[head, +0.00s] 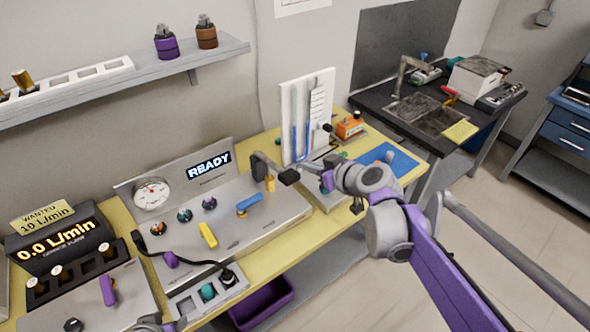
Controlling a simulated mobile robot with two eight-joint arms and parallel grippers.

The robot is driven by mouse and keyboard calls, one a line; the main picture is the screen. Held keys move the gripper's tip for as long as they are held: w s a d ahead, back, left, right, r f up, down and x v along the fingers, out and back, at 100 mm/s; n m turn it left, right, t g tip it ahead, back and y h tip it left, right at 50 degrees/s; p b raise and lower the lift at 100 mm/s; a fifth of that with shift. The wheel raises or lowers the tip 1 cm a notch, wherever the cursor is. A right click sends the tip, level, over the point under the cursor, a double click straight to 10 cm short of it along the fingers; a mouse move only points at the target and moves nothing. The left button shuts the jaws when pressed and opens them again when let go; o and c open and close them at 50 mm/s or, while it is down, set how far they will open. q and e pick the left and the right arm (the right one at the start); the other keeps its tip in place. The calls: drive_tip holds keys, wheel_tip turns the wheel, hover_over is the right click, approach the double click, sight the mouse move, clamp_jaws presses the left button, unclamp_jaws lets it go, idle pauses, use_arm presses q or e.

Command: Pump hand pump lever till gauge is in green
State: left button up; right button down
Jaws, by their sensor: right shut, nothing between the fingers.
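The round white gauge (151,193) stands at the left of a grey bench panel. It has a thin needle and some red marking; the needle's exact reading is too small to tell. The pump lever (268,165) is a grey arm with a dark grip at the panel's right end, above a small orange cylinder. My right gripper (322,172) is shut and empty, just right of the dark grip. They look close; I cannot tell whether they touch. My left gripper does not show clearly; a grey and purple piece at the bottom edge may be my left arm.
The panel also carries a READY display (209,165), several knobs, a yellow handle (208,235) and a blue handle (250,204). A white manometer board (307,115) stands close behind my right gripper. A flow meter (58,238) reads 0.0 L/min. Floor is free at the right.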

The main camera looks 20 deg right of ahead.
hover_over(291, 177)
drive_tip(key=w, duration=0.1)
drive_tip(key=f, duration=0.4)
drive_tip(key=shift+w+a+f, duration=0.1)
drive_tip(key=shift+a+f, duration=0.1)
drive_tip(key=shift+f, duration=0.1)
drive_tip(key=f, duration=0.2)
drive_tip(key=shift+s+d+f+b, duration=0.2)
drive_tip(key=shift+s+f+b, duration=0.15)
drive_tip(key=shift+s+d+f, duration=0.1)
drive_tip(key=shift+s+f, duration=0.15)
drive_tip(key=shift+f, duration=0.2)
